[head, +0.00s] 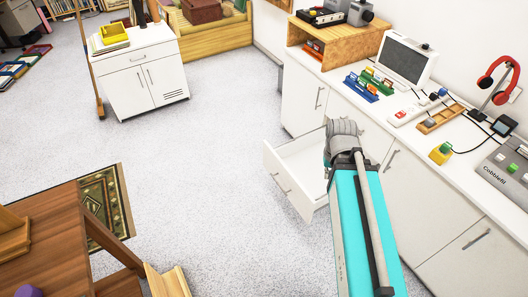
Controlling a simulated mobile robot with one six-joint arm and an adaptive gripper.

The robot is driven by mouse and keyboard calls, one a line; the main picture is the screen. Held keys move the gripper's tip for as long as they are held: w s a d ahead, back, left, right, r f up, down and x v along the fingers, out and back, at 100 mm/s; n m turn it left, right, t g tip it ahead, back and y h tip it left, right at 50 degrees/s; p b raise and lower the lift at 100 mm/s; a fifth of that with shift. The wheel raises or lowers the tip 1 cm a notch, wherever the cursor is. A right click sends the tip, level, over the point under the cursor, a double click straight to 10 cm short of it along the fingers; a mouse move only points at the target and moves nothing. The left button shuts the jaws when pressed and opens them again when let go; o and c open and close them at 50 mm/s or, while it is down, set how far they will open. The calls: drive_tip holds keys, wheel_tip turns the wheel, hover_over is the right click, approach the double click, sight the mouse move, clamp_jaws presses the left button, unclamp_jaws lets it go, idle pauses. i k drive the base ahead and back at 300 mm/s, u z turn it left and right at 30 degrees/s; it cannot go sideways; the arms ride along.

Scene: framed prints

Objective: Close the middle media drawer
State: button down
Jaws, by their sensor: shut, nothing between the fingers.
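The open white drawer (290,192) juts out from the white counter row in the middle of the head view. Its front panel faces left and carries small metal handles. Its inside looks empty where it shows. My teal arm (362,225) reaches up from the bottom edge, and its grey ribbed joint (344,130) overlaps the drawer's right side and the cabinet behind. My gripper's fingers do not show; the arm appears to hide them. I cannot tell whether anything touches the drawer.
The white counter (372,112) holds a monitor (405,60), red headphones (497,72), a wooden tray (441,118) and small devices. A white cabinet (140,75) stands at the upper left. A brown wooden table (55,235) is at the lower left. Speckled floor (205,160) left of the drawer is clear.

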sight(297, 167)
drive_tip(key=z, duration=0.1)
drive_tip(key=i, duration=1)
drive_tip(key=u, duration=0.1)
